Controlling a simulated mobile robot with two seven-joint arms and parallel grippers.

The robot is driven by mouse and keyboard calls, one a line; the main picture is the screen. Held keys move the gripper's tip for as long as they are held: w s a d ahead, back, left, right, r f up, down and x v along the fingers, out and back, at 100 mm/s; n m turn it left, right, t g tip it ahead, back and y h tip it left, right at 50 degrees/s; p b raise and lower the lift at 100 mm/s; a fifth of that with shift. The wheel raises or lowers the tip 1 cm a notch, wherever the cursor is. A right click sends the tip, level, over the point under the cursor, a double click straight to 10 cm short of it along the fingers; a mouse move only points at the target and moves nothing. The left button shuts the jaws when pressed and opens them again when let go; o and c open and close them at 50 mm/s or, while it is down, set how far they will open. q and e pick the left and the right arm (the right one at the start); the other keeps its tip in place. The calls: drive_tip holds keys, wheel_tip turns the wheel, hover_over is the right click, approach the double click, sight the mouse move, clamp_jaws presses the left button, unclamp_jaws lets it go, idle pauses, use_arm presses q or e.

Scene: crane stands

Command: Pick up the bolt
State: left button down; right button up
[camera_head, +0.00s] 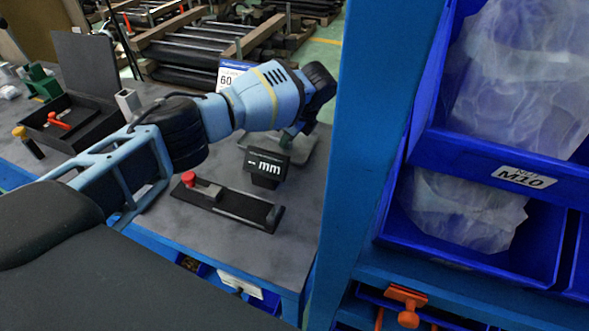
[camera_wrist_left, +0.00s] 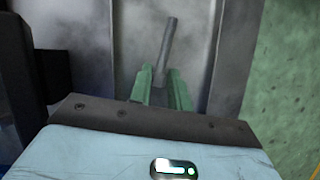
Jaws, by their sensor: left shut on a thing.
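The bolt (camera_wrist_left: 167,48) is a thin grey rod in the left wrist view. It stands slightly tilted, with its lower end between the green fingers of my left gripper (camera_wrist_left: 161,88). The gripper is shut on it. In the head view my left gripper (camera_head: 289,138) points down at the far right part of the grey table (camera_head: 295,205), partly hidden behind my wrist. The bolt cannot be made out in the head view. My right gripper is not in view.
A display reading "mm" (camera_head: 267,164) and a black fixture with a red knob (camera_head: 228,203) stand near my left gripper. A blue post (camera_head: 372,130) rises to the right, beside blue bins (camera_head: 500,255). A black open box (camera_head: 72,123) sits at the left.

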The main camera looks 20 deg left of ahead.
use_arm(q)
drive_tip(key=shift+r, duration=0.1)
wheel_tip(320, 180, up, 10)
drive_tip(key=shift+p, duration=0.3)
idle(0.3)
